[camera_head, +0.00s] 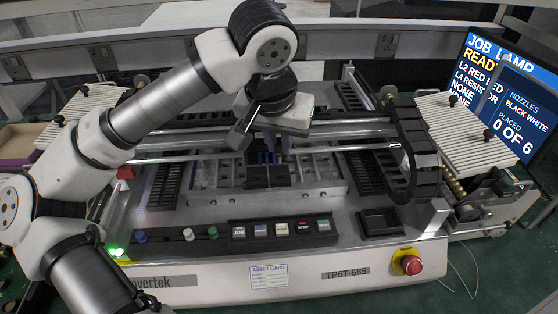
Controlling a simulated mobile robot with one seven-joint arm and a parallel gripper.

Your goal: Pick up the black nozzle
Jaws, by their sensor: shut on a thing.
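My gripper (268,158) points down over the middle of the machine bed, just above a small black block (268,177). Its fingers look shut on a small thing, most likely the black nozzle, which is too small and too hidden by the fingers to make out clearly. Small blue parts show at the fingertips, close above the block. I cannot tell whether the nozzle is still touching the block. The screen (520,100) at the right lists nozzles black and white, and reads placed 0 of 6.
A metal gantry beam crosses behind my gripper, with a black cable chain (412,150) to its right. The front panel has several buttons (282,229), a black tray (380,222) and a red stop knob (411,265). White slatted feeders (470,130) stand at the right.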

